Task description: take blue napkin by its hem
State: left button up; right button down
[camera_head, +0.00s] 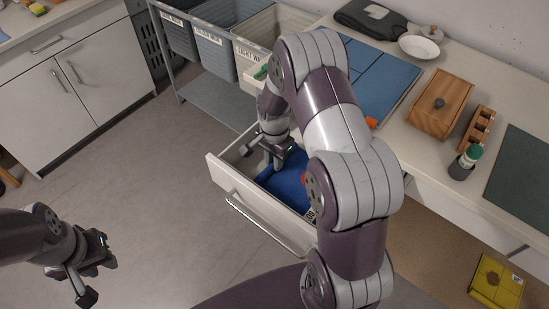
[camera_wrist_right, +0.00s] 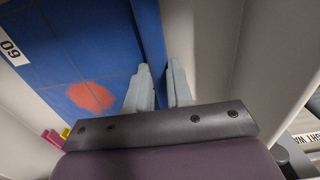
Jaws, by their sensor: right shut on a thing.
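The blue napkin (camera_head: 287,188) lies in the open drawer (camera_head: 262,216), with fold lines and an orange-red stain. It fills the upper left of the right wrist view (camera_wrist_right: 75,45). My right gripper (camera_head: 278,166) reaches down into the drawer. In the right wrist view its fingers (camera_wrist_right: 158,88) are close together on a raised blue edge strip of the napkin. My arm hides part of the napkin and drawer in the head view. My left gripper (camera_head: 98,280) is open and empty above the floor at the lower left.
Labelled bins (camera_head: 208,50) stand on a rack behind the drawer. The counter holds a blue panel (camera_head: 385,85), a wooden box (camera_head: 441,104), a white bowl (camera_head: 419,46) and a green-capped jar (camera_head: 465,162). A yellow item (camera_head: 497,282) lies low at the right. The floor at left is clear.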

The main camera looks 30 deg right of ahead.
notch_tip(320, 180, up, 13)
jog(key=p, duration=1)
jog(key=shift+f+p, duration=0.2)
jog(key=shift+p, duration=0.15)
jog(key=shift+w, duration=0.1)
